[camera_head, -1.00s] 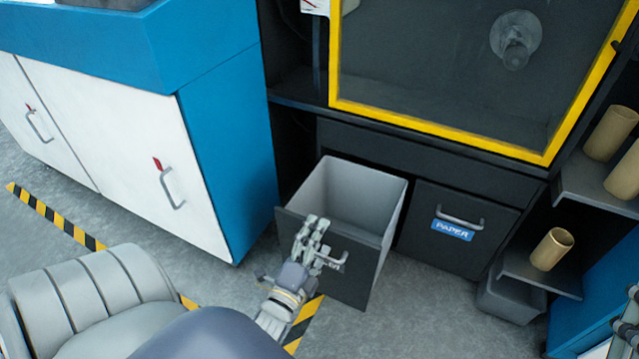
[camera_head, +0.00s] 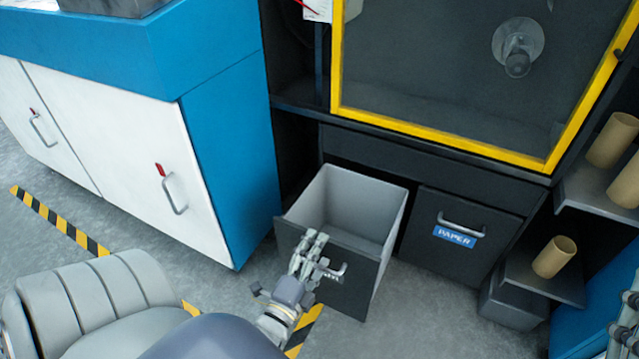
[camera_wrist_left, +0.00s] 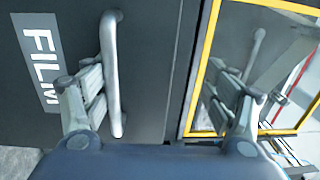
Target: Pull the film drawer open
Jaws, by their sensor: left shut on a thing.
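The film drawer (camera_head: 345,255) is a grey bin with a dark front, standing well out of the dark cabinet. Its inside looks empty. My left gripper (camera_head: 325,262) is at the drawer's front and shut on its silver handle (camera_head: 338,273). A finger of the left gripper (camera_wrist_left: 158,95) overlaps the handle there. Only a small part of my right gripper (camera_head: 624,332) shows at the right edge.
A shut drawer labelled PAPER (camera_head: 455,237) is to the right. A blue and white cabinet (camera_head: 225,150) stands close on the left. A yellow-framed window (camera_head: 450,80) is above. Brown rolls (camera_head: 553,257) sit on shelves at right. Grey floor (camera_head: 420,320) lies in front.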

